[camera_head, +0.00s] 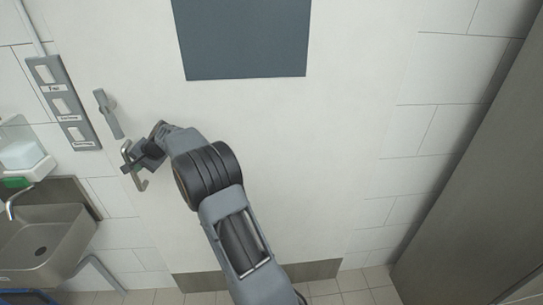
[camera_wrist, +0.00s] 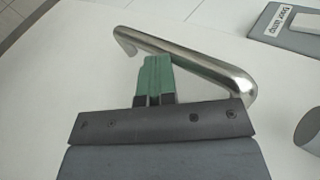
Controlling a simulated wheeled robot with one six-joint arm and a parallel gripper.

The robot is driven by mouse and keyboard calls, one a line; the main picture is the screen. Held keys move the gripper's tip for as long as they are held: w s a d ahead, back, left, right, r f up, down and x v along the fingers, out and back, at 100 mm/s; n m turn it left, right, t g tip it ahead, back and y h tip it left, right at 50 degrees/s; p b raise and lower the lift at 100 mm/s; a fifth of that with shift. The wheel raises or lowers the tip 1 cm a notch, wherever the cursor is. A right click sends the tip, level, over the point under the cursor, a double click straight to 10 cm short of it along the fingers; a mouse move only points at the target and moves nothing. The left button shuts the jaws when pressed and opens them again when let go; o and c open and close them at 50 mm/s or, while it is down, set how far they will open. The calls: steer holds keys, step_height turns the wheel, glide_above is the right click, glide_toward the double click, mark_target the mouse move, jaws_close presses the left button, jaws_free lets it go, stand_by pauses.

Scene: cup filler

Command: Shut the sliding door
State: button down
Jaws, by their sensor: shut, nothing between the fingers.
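The sliding door (camera_head: 290,160) is a large white panel with a dark window and a grey strip along its bottom. Its metal bar handle (camera_head: 138,180) is near the left side of the panel. My gripper (camera_head: 137,157) is at this handle. In the wrist view the shut green fingertips (camera_wrist: 155,75) are beside the handle bar (camera_wrist: 195,62), with nothing between them. I cannot tell whether they touch the bar. Part of the handle is hidden by the gripper in the head view. How far the door stands open is not clear.
A grey lever (camera_head: 108,113) and a switch panel (camera_head: 62,103) are left of the handle. A steel sink (camera_head: 45,245) and a dispenser (camera_head: 22,155) are at the far left. A tall grey surface (camera_head: 470,190) stands at the right. Tiled floor shows below the door.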

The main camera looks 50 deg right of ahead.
steer(key=shift+w+a, duration=0.1)
steer(key=shift+a, duration=0.25)
steer(key=s+d+f+b+v, duration=0.15)
steer(key=b+v, duration=0.25)
steer(key=v, duration=0.9)
steer(key=s+f+n+g+h, duration=0.2)
steer(key=s+f, duration=0.3)
steer(key=f, duration=0.3)
steer(key=s+a+f+n+g+h, duration=0.1)
steer(key=s+a+n, duration=0.3)
steer(key=s, duration=0.9)
steer(key=s+a+f+n+h, duration=0.2)
steer(key=s+a+n, duration=0.3)
steer(key=s, duration=0.7)
steer(key=shift+s+a+g, duration=0.35)
steer(key=shift+a+g, duration=0.05)
steer(key=shift+a, duration=0.3)
